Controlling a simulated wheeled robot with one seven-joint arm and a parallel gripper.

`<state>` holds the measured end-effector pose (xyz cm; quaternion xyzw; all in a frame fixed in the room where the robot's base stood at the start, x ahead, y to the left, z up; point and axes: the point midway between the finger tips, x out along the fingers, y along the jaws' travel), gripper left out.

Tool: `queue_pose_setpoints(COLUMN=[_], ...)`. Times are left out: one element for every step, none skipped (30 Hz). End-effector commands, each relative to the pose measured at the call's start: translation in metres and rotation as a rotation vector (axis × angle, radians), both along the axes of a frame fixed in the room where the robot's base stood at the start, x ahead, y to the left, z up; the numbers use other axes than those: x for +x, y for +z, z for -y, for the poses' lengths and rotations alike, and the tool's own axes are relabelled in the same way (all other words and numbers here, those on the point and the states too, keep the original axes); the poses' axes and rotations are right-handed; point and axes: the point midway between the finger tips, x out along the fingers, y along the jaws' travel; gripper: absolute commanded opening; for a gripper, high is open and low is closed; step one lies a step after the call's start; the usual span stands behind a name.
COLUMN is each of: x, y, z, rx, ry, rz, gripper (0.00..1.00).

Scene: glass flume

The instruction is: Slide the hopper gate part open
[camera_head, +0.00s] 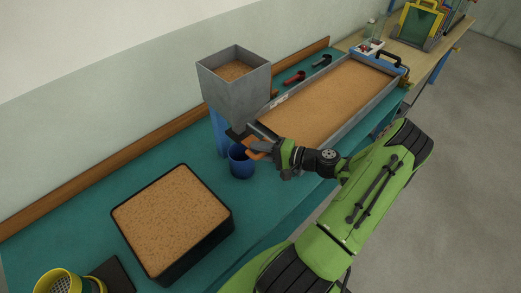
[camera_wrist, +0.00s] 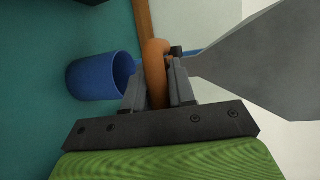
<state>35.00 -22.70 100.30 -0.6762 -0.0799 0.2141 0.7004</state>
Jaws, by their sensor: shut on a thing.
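A grey square hopper (camera_head: 234,98) holding brown grain-like material stands on the teal bench, and its grey sloping side shows in the wrist view (camera_wrist: 262,60). My gripper (camera_head: 262,149) is below the hopper's front, with its fingers (camera_wrist: 158,88) shut on an orange rounded handle (camera_wrist: 154,62). The handle joins a small dark part under the hopper outlet, which I take to be the gate. My fingers hide part of the handle, and I cannot tell how far the gate is open. A blue cup (camera_head: 240,165) stands under the outlet, also in the wrist view (camera_wrist: 94,76).
A long grey tray of brown material (camera_head: 254,127) lies right of the hopper, with red and black tools (camera_head: 294,78) behind it. A black-rimmed square tray (camera_head: 229,211) and a yellow sieve (camera_head: 91,285) are at lower left. Some bench between cup and square tray is clear.

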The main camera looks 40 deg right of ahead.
Motion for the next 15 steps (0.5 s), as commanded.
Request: queue_pose_setpoints(x=[-0.001,-0.001,-0.002,-0.004,-0.007,-0.011,-0.015,-0.017,-0.019,-0.02,-0.019,-0.019,-0.019,-0.019,-0.019], y=[-0.002,-0.002,-0.002,-0.002,-0.002,-0.003,-0.003,-0.003,-0.003,-0.002,-0.002,-0.002,-0.002,-0.002,-0.002], z=[0.0,0.0,0.0,0.0,0.001,0.001,0.001,0.001,0.001,0.001,0.001,0.001,0.001,0.001,0.001], rx=[0.001,0.001,0.001,0.001,0.001,0.001,0.001,0.001,0.002,0.001,0.001,0.001,0.002,0.002,0.002], ry=[0.0,0.0,0.0,-0.001,-0.001,-0.001,0.0,-0.001,-0.001,0.0,0.0,0.0,0.0,0.0,0.0], rz=[-0.006,-0.006,-0.007,-0.007,-0.008,-0.009,-0.009,-0.009,-0.01,-0.009,-0.009,-0.009,-0.01,-0.01,-0.01], gripper=[0.0,0.0,0.0,0.0,0.0,0.0,0.0,0.0,0.0,0.0,0.0,0.0,0.0,0.0,0.0])
